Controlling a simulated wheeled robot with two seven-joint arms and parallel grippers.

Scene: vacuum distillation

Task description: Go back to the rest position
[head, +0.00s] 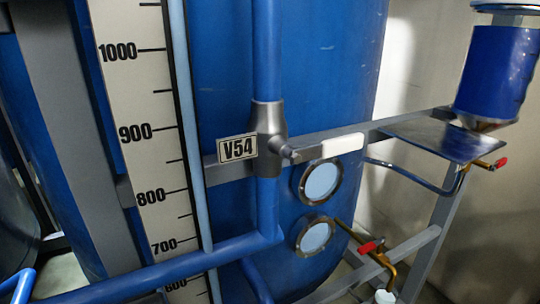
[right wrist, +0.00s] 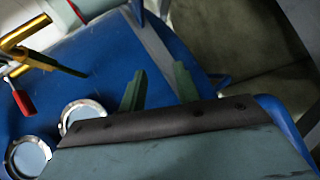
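My right gripper (right wrist: 159,70) shows in the right wrist view as two green-grey fingers standing apart with nothing between them, so it is open and empty. Blue tank surface lies behind the fingers. My right gripper is not in the head view, and my left gripper is in neither view. In the head view the V54 valve (head: 268,128) sits on a vertical blue pipe, with its white-gripped handle (head: 343,146) pointing right, nearly level. No gripper touches it there.
A large blue tank (head: 315,75) has two round sight glasses (head: 320,181). A level scale (head: 140,110) stands left of the V54 label (head: 237,149). A blue cylinder (head: 496,70) hangs above a metal shelf (head: 435,138) at right. A red-handled brass valve (right wrist: 22,100) is at the wrist view's left.

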